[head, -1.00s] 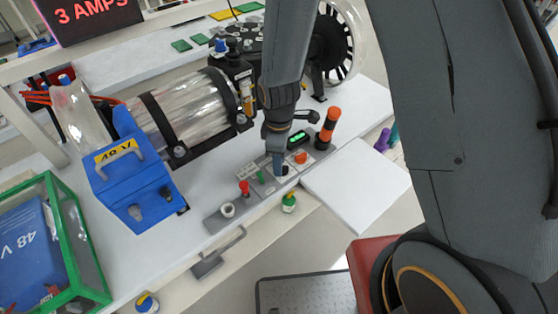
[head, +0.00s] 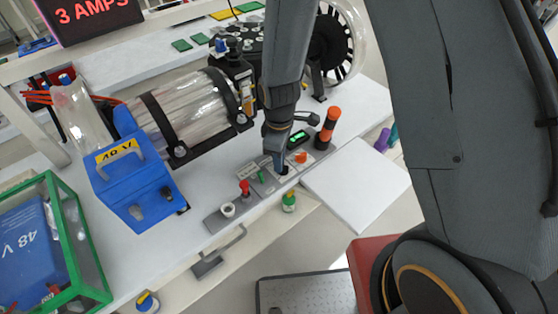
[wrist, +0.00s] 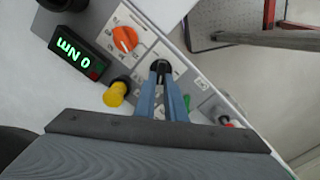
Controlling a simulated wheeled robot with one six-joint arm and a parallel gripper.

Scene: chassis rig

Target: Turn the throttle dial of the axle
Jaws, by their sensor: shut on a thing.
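The control panel (head: 213,221) lies along the bench's front edge, with several knobs and switches. My gripper (head: 281,165) points down at a black dial (head: 285,170) on it. In the wrist view, the two blue-grey fingers of my gripper (wrist: 161,72) are shut on the black dial (wrist: 160,65), one on each side. The fingers hide part of the dial and its markings. An orange knob (wrist: 124,38) with a printed scale sits beside it.
A yellow knob (wrist: 116,94), a green switch (head: 261,176) and a red knob (head: 244,187) stand close to the dial. A black-and-orange handle (head: 328,128) rises at the panel's far end. A white board (head: 357,185) lies to the right.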

